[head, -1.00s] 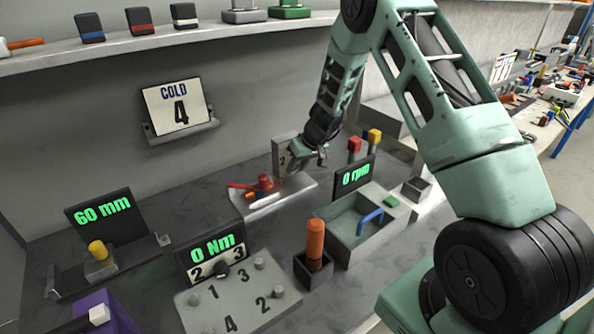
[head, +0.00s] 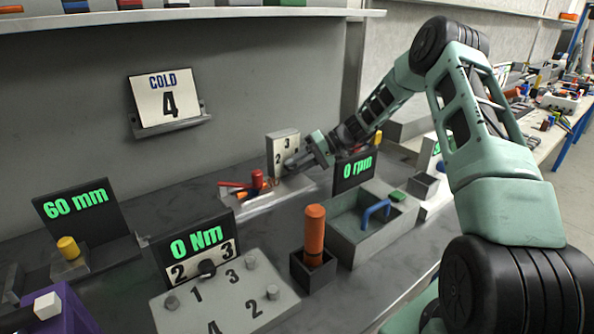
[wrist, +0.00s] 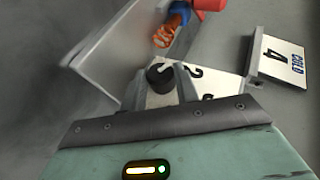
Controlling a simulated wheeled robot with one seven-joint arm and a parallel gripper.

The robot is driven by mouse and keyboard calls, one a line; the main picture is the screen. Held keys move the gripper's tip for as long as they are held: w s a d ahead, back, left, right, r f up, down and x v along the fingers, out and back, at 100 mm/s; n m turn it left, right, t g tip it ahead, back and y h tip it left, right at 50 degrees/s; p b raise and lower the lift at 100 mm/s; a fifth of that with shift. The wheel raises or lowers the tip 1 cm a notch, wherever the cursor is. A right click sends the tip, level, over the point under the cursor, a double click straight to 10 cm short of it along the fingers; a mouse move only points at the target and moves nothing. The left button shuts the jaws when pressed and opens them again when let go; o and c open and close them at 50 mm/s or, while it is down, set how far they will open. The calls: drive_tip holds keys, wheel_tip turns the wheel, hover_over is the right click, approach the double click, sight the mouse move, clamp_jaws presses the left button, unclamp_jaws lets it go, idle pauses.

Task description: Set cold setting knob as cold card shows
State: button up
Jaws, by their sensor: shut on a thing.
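The cold card (head: 164,97) hangs on the back wall in the head view and reads "COLD 4"; it also shows in the wrist view (wrist: 284,60). The cold setting knob (wrist: 160,76) is black and sits on a pale dial plate (wrist: 198,82); a "2" shows beside it. In the head view the upright dial box (head: 282,149) shows a 2 and a 3. My gripper (head: 292,165) is at the front of this box; in the wrist view its fingers (wrist: 163,88) are shut on the knob. The knob's pointer direction is unclear.
A tray with red and orange tools (head: 252,190) lies close left of my gripper. The "0 rpm" display (head: 354,171) stands close right. Nearer are an orange-handled tool (head: 314,232), a grey bin with a blue handle (head: 374,212) and the "0 Nm" display (head: 196,243).

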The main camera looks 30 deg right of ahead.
drive_tip(key=shift+y, duration=0.4)
drive_tip(key=o, duration=1)
drive_tip(key=shift+c, duration=0.2)
drive_tip(key=b+v, duration=0.1)
drive_tip(key=v, duration=1.6)
drive_tip(key=shift+d, duration=0.2)
drive_tip(key=shift+s, duration=0.15)
